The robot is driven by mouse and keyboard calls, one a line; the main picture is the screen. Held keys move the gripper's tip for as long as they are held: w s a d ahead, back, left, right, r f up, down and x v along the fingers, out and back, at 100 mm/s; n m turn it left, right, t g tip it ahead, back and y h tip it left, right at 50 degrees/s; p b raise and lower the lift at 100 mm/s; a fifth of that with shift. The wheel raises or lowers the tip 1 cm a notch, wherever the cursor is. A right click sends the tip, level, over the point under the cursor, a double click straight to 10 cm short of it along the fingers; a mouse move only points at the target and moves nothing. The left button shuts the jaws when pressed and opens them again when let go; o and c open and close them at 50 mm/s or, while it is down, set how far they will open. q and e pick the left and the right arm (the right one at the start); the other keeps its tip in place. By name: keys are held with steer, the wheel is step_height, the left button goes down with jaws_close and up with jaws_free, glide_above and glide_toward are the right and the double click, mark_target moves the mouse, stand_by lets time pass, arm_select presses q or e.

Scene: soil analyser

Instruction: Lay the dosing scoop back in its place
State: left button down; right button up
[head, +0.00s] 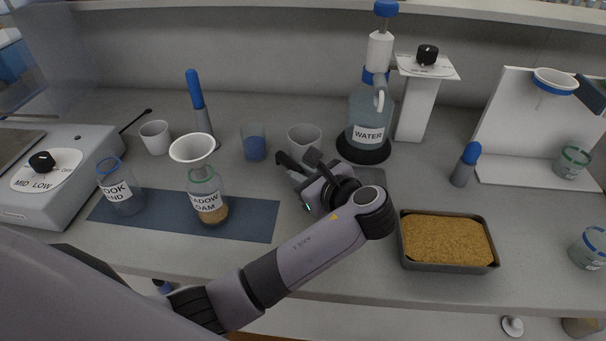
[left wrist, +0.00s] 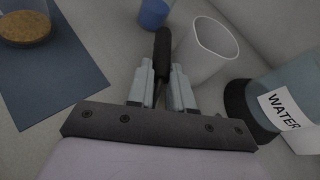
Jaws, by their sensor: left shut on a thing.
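My left gripper (head: 297,176) is low over the bench in the middle of the head view, beside the white cup (head: 305,139). In the left wrist view its two grey fingers (left wrist: 162,88) are closed on a black handle (left wrist: 162,48), which I take to be the dosing scoop's. The handle sticks out past the fingertips toward the cup (left wrist: 207,48). The scoop's bowl is hidden, and I cannot tell whether the scoop touches the bench. A grey mat (head: 371,180) shows partly behind my wrist. My right gripper is not in view.
A water jug (head: 369,115) on a black base stands behind my wrist. Labelled jars, one with a funnel (head: 193,149), stand on a blue mat (head: 250,214) at left. A soil tray (head: 446,268) lies at right. A blue-filled beaker (head: 254,142) is left of the cup.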

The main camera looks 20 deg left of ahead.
arm_select(q)
steer(key=shift+f, duration=0.55)
stand_by(0.4)
steer(key=c, duration=0.9)
jaws_free()
steer(key=shift+c, duration=0.2)
steer(key=shift+f, duration=0.1)
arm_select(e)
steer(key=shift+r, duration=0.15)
